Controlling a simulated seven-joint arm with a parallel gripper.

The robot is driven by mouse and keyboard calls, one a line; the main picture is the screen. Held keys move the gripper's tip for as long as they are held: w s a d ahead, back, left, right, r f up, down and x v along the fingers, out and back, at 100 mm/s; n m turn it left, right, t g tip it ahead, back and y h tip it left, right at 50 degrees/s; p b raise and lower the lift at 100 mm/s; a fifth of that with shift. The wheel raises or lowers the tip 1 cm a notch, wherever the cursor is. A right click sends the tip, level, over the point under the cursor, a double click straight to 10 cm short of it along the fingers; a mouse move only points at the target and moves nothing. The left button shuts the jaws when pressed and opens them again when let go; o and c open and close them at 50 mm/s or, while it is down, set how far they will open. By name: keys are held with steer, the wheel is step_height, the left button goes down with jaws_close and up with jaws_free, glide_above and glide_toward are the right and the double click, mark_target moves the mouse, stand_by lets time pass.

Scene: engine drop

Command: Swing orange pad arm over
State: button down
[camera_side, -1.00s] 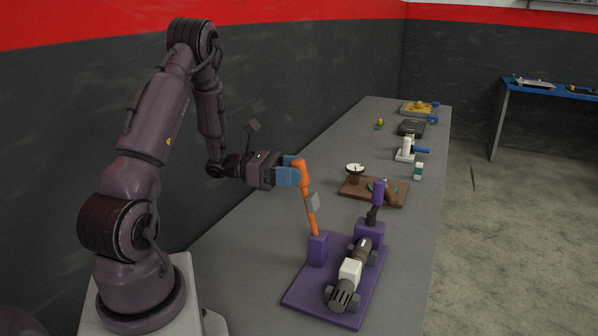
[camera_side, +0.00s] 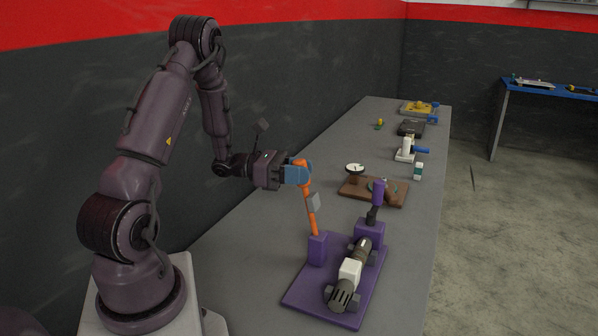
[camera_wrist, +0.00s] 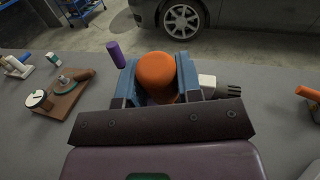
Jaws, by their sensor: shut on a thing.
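The orange pad arm (camera_side: 311,214) stands nearly upright from a purple block at the left of the purple base plate (camera_side: 304,295), with a grey pad on its side. My gripper (camera_side: 298,173), with blue fingers, is shut on the top of the orange arm. In the wrist view the orange end (camera_wrist: 156,72) sits between the blue fingers (camera_wrist: 158,80). A dark cylindrical engine part with a white block (camera_side: 350,271) lies on the plate, right of the orange arm's foot. A purple-handled lever (camera_side: 378,192) stands upright behind it.
A brown board (camera_side: 390,193) with a round dial (camera_side: 355,169) and small parts lies beyond the plate. Further back are a white device (camera_side: 405,152) with a blue handle, a small bottle (camera_side: 418,171), a dark box (camera_side: 411,128) and a yellow fixture (camera_side: 418,108).

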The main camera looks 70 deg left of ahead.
steer(key=shift+w+d+r+g, duration=0.25)
steer(key=shift+w+d+g, duration=0.05)
steer(key=shift+w+d, duration=0.15)
steer(key=w+d+f+m+g+y, duration=0.3)
steer(key=w+d+f+g+y, duration=0.4)
steer(key=w+d+g+y, duration=0.4)
steer(key=shift+w+d+f+g+y, duration=0.45)
steer(key=shift+w+d+f+g, duration=0.15)
steer(key=shift+f, duration=0.95)
steer(key=shift+w+d+f+g+y, duration=0.45)
steer(key=shift+f+g, duration=0.2)
steer(key=shift+f, duration=0.95)
steer(key=shift+w+d+f+g+y, duration=0.4)
steer(key=shift+w+d+f+g, duration=0.2)
steer(key=shift+f, duration=1.05)
steer(key=c, duration=1)
jaws_free()
steer(key=shift+o, duration=1.1)
